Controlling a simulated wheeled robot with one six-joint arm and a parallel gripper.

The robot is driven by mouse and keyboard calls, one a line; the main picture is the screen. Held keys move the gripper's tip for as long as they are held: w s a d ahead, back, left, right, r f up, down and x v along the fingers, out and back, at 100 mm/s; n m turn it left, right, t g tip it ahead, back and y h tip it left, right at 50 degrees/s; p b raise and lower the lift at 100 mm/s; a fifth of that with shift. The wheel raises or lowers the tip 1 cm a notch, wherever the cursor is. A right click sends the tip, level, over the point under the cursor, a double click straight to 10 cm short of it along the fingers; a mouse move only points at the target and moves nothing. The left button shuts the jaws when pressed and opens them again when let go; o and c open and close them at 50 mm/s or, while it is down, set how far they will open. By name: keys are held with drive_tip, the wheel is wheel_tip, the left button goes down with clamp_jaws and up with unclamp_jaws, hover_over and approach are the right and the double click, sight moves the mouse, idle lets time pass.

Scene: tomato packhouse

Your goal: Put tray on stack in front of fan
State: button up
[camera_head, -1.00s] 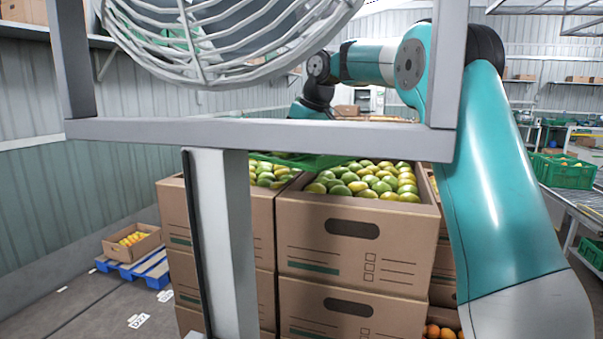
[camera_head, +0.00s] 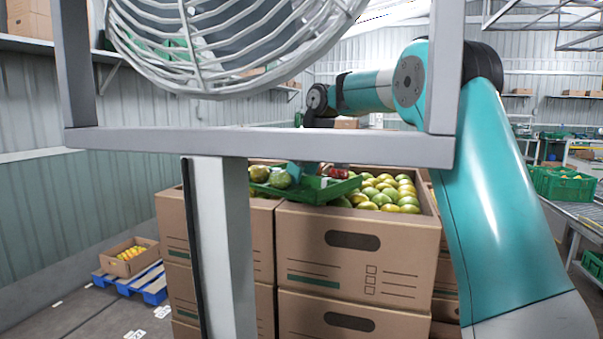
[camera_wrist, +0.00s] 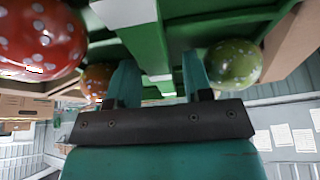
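The green tray (camera_head: 318,194) is in the head view, over the front boxes, with green tomatoes (camera_head: 280,179) and a red one in it. I cannot tell whether it touches the fruit below. My gripper (camera_wrist: 158,82) has its two teal fingers on either side of a green part of the tray (camera_wrist: 150,40) in the wrist view. A red spotted tomato (camera_wrist: 38,40) and a green spotted one (camera_wrist: 234,64) show beside it. The stack of cardboard boxes (camera_head: 355,266) stands behind the fan (camera_head: 235,40) from my camera. The frame bar hides part of the gripper.
The fan's grey metal frame (camera_head: 260,144) crosses the head view close to the camera. A blue pallet (camera_head: 130,283) with a small box (camera_head: 128,262) lies on the floor at left. Green crates (camera_head: 565,186) sit on a conveyor at right.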

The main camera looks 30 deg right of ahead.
drive_tip(key=p+v, duration=0.4)
drive_tip(key=v, duration=0.8)
drive_tip(key=shift+r, duration=0.15)
